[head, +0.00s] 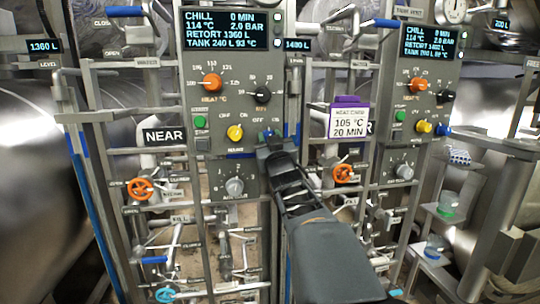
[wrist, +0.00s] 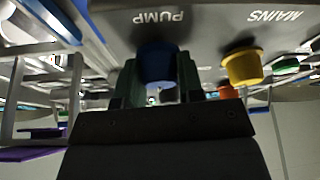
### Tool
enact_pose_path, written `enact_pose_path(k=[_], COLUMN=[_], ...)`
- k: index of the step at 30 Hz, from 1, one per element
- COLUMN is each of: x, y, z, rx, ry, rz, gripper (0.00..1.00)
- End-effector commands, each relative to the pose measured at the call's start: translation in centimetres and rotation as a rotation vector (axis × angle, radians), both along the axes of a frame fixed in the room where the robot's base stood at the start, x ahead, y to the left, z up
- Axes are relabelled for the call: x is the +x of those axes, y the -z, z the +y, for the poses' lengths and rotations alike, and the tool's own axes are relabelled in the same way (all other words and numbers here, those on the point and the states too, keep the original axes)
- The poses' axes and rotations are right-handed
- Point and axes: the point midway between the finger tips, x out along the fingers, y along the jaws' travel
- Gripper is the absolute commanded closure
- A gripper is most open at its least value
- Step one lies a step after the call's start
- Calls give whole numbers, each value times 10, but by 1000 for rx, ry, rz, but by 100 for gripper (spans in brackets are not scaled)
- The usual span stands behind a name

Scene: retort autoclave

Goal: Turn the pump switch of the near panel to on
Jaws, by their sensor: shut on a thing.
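The near panel (head: 218,140) is a grey panel with a lit display, beside a NEAR sign (head: 164,136). Its pump switch is a blue knob at the lower right, mostly hidden behind my gripper (head: 270,140) in the head view. In the wrist view the blue pump switch (wrist: 157,62) sits under the upside-down PUMP label, between the two fingers of my gripper (wrist: 158,84). My gripper is shut on the knob. Which way the knob points cannot be told. The yellow mains knob (wrist: 243,67) is beside it, clear of the fingers.
A yellow knob (head: 235,132), orange heat knob (head: 212,83) and black knob (head: 263,94) are on the same panel. A card reading 105 °C, 20 MIN (head: 348,121) hangs right of my gripper. A similar second panel (head: 420,85) stands further right. Pipes and orange valve wheels (head: 140,189) surround the panels.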

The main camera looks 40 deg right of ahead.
Motion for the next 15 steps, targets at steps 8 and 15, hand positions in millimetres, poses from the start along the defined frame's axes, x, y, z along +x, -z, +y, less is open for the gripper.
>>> enact_pose_path(k=[8,15], x=[1,1], y=[5,3], z=[1,1], rx=[200,317], ry=[-3,-2], rz=[-96,-151], gripper=[89,89])
